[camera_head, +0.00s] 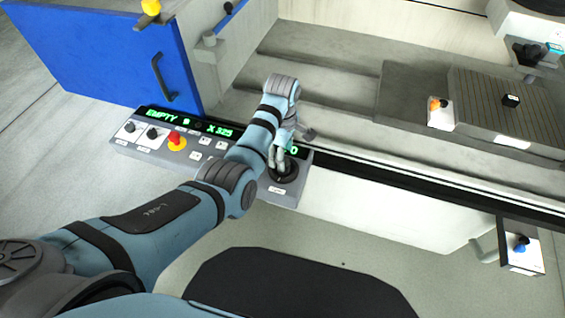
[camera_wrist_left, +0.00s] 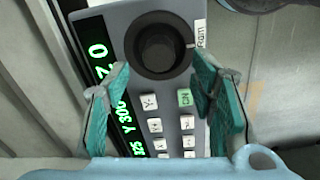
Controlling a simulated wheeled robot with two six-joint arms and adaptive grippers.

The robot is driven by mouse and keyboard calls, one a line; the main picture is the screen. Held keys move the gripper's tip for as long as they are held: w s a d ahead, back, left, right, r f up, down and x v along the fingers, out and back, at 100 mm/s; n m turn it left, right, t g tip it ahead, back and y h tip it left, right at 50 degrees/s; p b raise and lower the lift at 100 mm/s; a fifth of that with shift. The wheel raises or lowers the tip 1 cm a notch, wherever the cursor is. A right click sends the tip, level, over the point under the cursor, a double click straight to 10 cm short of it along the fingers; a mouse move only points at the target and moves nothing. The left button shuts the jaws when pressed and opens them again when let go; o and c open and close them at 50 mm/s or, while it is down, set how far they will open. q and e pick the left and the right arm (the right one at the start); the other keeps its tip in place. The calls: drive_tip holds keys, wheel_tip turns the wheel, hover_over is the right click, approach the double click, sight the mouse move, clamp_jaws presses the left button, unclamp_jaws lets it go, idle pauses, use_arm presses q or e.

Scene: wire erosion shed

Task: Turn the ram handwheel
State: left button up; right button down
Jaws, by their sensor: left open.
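The ram handwheel is a round black dial (camera_head: 285,173) at the right end of the grey control panel in the head view. In the left wrist view the handwheel (camera_wrist_left: 158,46) lies ahead of the fingers, beside a white label reading "Ram". My left gripper (camera_head: 277,160) is right at the handwheel in the head view and covers part of it. In the left wrist view the left gripper (camera_wrist_left: 160,85) is open, its teal-padded fingers apart with nothing between them. Whether a finger touches the wheel cannot be told. My right gripper is not in view.
The control panel (camera_head: 190,161) carries a red stop button (camera_head: 175,139), knobs, white keys and green displays. A blue door (camera_head: 110,45) with a handle stands behind left. The grey machine bed and a ribbed block (camera_head: 505,100) lie to the right.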

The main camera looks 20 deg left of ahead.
use_arm(q)
wheel_tip(320, 180, down, 5)
drive_tip(key=shift+w+r+b, duration=0.1)
drive_tip(key=shift+b, duration=0.5)
drive_tip(key=shift+c, duration=0.3)
drive_tip(key=c, duration=1.1)
